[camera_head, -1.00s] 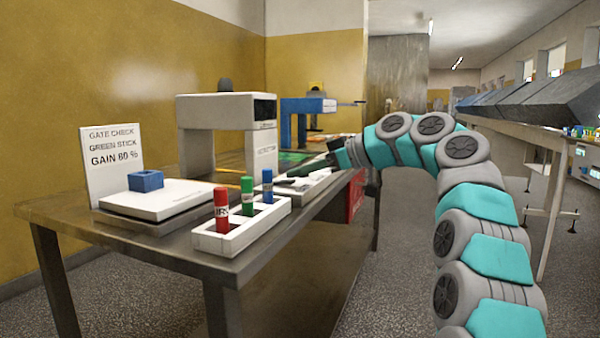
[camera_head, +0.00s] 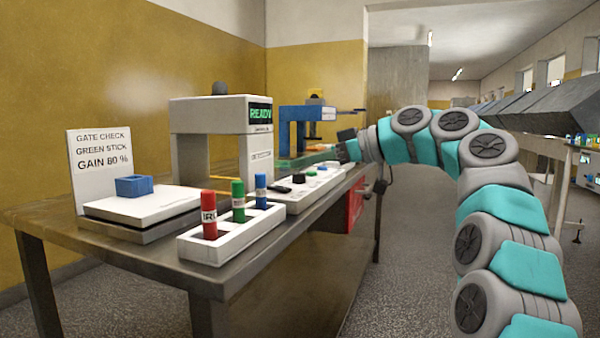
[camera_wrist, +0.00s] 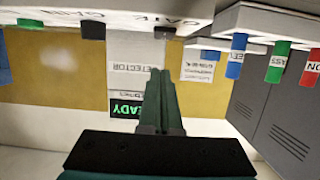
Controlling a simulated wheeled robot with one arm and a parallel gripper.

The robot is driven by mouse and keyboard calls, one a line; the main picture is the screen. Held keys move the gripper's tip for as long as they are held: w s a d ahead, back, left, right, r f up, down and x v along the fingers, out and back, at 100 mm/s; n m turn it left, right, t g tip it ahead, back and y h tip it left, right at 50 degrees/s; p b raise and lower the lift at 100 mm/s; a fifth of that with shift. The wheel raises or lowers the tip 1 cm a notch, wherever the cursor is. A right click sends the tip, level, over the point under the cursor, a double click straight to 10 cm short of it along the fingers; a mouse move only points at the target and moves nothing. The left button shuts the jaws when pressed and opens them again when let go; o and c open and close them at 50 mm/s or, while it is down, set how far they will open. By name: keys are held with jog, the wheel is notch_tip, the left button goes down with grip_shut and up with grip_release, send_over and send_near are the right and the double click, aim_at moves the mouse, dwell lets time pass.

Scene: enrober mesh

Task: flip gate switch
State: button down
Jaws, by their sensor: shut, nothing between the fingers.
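The control panel (camera_head: 305,190) is a low white box on the steel table. A dark switch lever (camera_head: 280,189) lies at its near end, beside a black knob (camera_head: 299,179). In the upside-down wrist view the panel edge (camera_wrist: 130,22) carries the words GATE and GAIN; a small grey part (camera_wrist: 165,32) sits by GATE and a black knob (camera_wrist: 92,30) by GAIN. My gripper (camera_wrist: 160,78) is shut and empty, its green fingers pointing toward the panel. In the head view my gripper (camera_head: 343,150) is at the panel's far right, apart from the lever. The detector display (camera_head: 260,113) reads READY.
A white rack (camera_head: 232,235) holds red, green and blue sticks near the table's front edge. A scale (camera_head: 140,210) with a blue block (camera_head: 134,186) and a sign (camera_head: 99,165) stand left. The detector arch (camera_head: 190,140) stands behind the panel. Floor right of the table is open.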

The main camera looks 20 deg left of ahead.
jog(key=d, duration=0.8)
jog(key=shift+s+d+r, duration=0.35)
jog(key=shift+s+r, duration=0.05)
jog(key=shift+s, duration=0.05)
